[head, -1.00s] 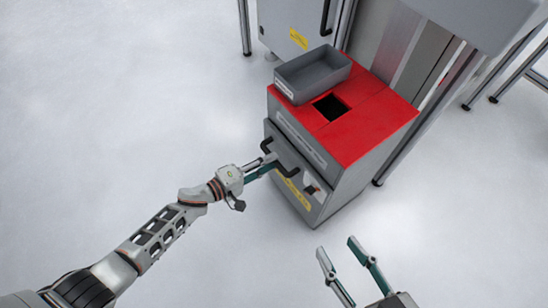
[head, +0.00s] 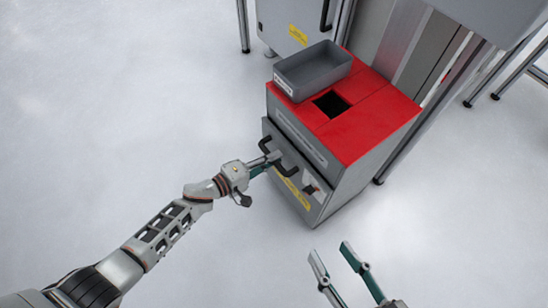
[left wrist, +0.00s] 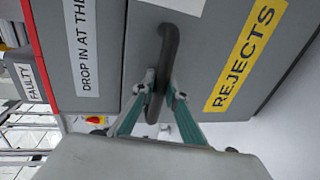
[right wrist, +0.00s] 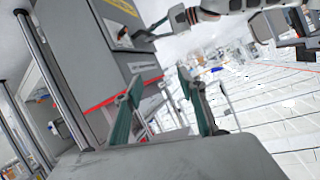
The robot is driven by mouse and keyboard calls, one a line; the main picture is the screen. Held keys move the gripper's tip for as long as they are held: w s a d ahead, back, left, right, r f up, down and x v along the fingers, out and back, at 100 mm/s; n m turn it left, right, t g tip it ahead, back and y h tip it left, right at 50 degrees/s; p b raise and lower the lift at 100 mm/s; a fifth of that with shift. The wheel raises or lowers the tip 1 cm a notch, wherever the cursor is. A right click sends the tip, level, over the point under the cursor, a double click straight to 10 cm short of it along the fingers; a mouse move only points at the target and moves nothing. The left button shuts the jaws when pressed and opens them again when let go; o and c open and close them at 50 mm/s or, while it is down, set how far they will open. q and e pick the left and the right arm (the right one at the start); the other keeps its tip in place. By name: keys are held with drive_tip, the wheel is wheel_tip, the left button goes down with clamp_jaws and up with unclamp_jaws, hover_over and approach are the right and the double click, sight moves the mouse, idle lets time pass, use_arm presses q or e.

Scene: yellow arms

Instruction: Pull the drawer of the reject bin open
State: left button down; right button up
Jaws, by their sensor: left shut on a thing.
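The reject bin (head: 352,128) is a grey box with a red top and a square drop hole. Its drawer front (head: 300,190) faces my left arm and carries a black bar handle and a yellow REJECTS label (left wrist: 238,60). My left gripper (head: 272,160) is shut on the drawer handle (left wrist: 168,60), with one finger on each side of the bar in the left wrist view. The drawer front seems to stand slightly out from the body. My right gripper (head: 345,262) is open and empty, low in front of the bin's right side; its fingers also show in the right wrist view (right wrist: 160,108).
A grey tray (head: 312,72) sits on the bin's red top. A grey cabinet (head: 290,25) and metal posts stand behind. The pale floor (head: 120,100) in front and to the left of the bin is clear.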

use_arm(q)
drive_tip(key=f+p+v, duration=0.2)
drive_tip(key=p+v, duration=0.1)
drive_tip(key=v, duration=0.8)
drive_tip(key=a+f+p+v, duration=0.1)
drive_tip(key=f+p+v, duration=0.1)
drive_tip(key=v, duration=1)
drive_tip(key=shift+s+f+p, duration=0.3)
drive_tip(key=shift+f+p, duration=0.05)
drive_tip(key=shift+p, duration=0.2)
use_arm(e)
drive_tip(key=s+d+f+n+g+h, duration=0.1)
drive_tip(key=d+f+n, duration=0.1)
drive_tip(key=d, duration=0.4)
drive_tip(key=shift+f+n+h, duration=0.15)
drive_tip(key=shift+n+h, duration=0.15)
drive_tip(key=shift+n, duration=0.3)
use_arm(q)
drive_tip(key=c, duration=2)
unclamp_jaws()
use_arm(e)
drive_tip(key=shift+r, duration=0.2)
drive_tip(key=shift+w, duration=0.15)
use_arm(q)
drive_tip(key=v, duration=1.2)
